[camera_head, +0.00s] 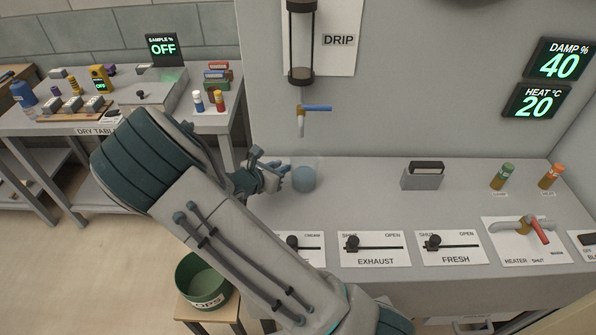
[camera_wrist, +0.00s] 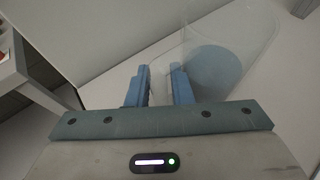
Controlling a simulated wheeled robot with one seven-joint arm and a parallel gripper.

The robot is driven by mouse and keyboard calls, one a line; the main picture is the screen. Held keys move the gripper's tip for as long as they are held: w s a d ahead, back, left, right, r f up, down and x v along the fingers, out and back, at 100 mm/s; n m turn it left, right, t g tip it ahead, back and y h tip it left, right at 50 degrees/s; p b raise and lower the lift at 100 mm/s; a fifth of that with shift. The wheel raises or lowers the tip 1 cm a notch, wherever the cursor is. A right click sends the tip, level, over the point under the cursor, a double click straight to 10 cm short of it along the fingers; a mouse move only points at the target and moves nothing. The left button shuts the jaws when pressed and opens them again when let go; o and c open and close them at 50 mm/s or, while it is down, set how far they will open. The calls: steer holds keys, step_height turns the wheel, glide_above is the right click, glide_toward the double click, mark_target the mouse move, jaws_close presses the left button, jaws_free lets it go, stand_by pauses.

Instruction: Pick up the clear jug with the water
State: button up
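The clear jug (camera_head: 304,178) stands upright on the grey counter with bluish water in it. In the wrist view the jug (camera_wrist: 232,32) is at the upper right, with the water (camera_wrist: 215,70) as a blue-grey disc. My gripper (camera_head: 278,178) is low over the counter, just left of the jug.
The dripper (camera_head: 302,45) and a blue-handled tap (camera_head: 314,108) are on the wall above. A grey holder (camera_head: 422,178) stands to the right on the counter. Slider panels (camera_head: 375,249) line the front. A green bucket (camera_head: 203,283) sits below, left.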

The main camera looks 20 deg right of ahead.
steer(key=shift+w+d+f, duration=0.25)
steer(key=shift+w+d, duration=0.05)
steer(key=shift+d, duration=0.1)
jaws_close()
